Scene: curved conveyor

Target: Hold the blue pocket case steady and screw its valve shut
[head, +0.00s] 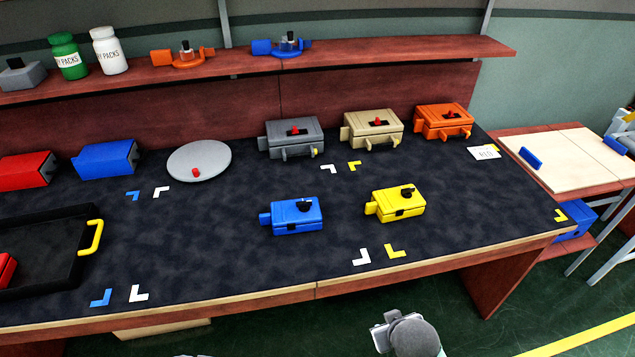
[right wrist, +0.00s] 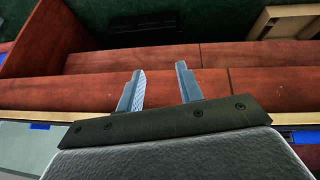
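The blue pocket case (head: 297,215) lies flat on the dark worktop near the middle of the head view. A black valve knob (head: 305,205) sits on its top, and a blue tab sticks out at its left end. Nothing touches the case. My right arm shows at the bottom of the head view, below the table's front edge and apart from the case. In the right wrist view my right gripper (right wrist: 160,88) is open, with two separated fingers and nothing between them. My left gripper is in neither view.
A yellow case (head: 398,204) stands right of the blue one. Grey (head: 292,139), tan (head: 372,131) and orange (head: 443,122) cases line the back. A round grey plate (head: 199,160) and a black tray (head: 80,268) are left. The worktop before the blue case is clear.

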